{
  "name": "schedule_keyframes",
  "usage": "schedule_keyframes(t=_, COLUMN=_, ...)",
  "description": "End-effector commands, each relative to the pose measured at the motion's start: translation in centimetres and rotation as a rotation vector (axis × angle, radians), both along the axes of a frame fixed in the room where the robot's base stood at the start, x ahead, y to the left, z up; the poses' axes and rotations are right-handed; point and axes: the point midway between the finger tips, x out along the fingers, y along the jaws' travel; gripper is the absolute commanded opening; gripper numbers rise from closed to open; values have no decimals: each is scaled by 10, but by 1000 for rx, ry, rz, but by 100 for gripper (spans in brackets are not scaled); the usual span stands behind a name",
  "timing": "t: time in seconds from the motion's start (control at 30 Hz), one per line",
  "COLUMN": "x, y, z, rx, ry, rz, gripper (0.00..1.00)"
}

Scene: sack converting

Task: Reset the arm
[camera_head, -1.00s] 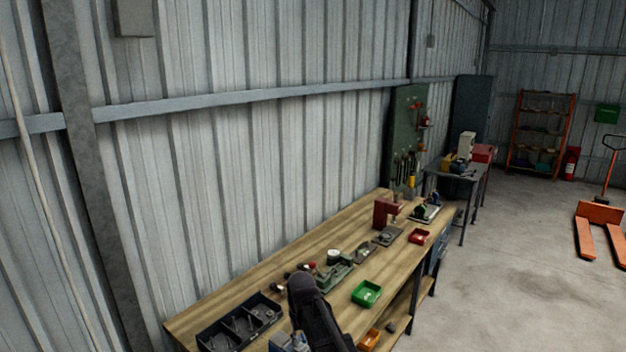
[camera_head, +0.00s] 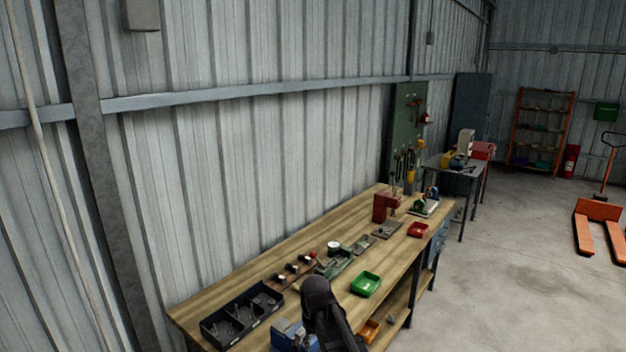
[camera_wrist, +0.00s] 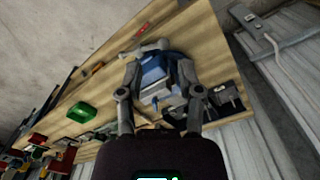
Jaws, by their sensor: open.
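My arm, dark and rounded, shows at the bottom middle of the head view, in front of the wooden workbench (camera_head: 225,290). My gripper (camera_wrist: 158,75) shows in the wrist view with its two grey fingers spread apart. Between and beyond the fingers is a blue and grey vise-like tool (camera_wrist: 160,78) on the bench; the fingers do not visibly grip it. Part of this blue tool also shows in the head view (camera_head: 290,338), beside my arm. The gripper's fingertips are not visible in the head view.
On the bench are a black compartment tray (camera_head: 240,315), a green bin (camera_head: 366,284), a red bin (camera_head: 418,230) and a red press (camera_head: 384,206). An orange bin (camera_head: 369,331) sits below the top. The corrugated wall (camera_head: 260,170) stands behind; open floor (camera_head: 510,260) lies right.

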Motion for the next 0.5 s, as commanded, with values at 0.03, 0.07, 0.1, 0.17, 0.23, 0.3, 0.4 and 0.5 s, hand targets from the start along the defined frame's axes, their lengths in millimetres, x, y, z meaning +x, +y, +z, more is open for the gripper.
schedule_keyframes(t=0.03, x=-6, y=-8, z=-8, rx=0, ry=0, rz=-12, gripper=47)
schedule_keyframes(t=0.07, x=-7, y=-12, z=-10, rx=0, ry=0, rz=-18, gripper=47)
schedule_keyframes(t=0.1, x=-10, y=-17, z=-13, rx=0, ry=0, rz=-27, gripper=47)
schedule_keyframes(t=0.17, x=-15, y=-26, z=-20, rx=0, ry=0, rz=-41, gripper=47)
schedule_keyframes(t=0.23, x=-22, y=-38, z=-28, rx=0, ry=0, rz=-62, gripper=47)
schedule_keyframes(t=0.3, x=-30, y=-52, z=-38, rx=0, ry=0, rz=-85, gripper=47)
schedule_keyframes(t=0.4, x=-47, y=-76, z=-56, rx=-1, ry=0, rz=-129, gripper=47)
schedule_keyframes(t=0.5, x=-66, y=-102, z=-75, rx=-1, ry=0, rz=-179, gripper=47)
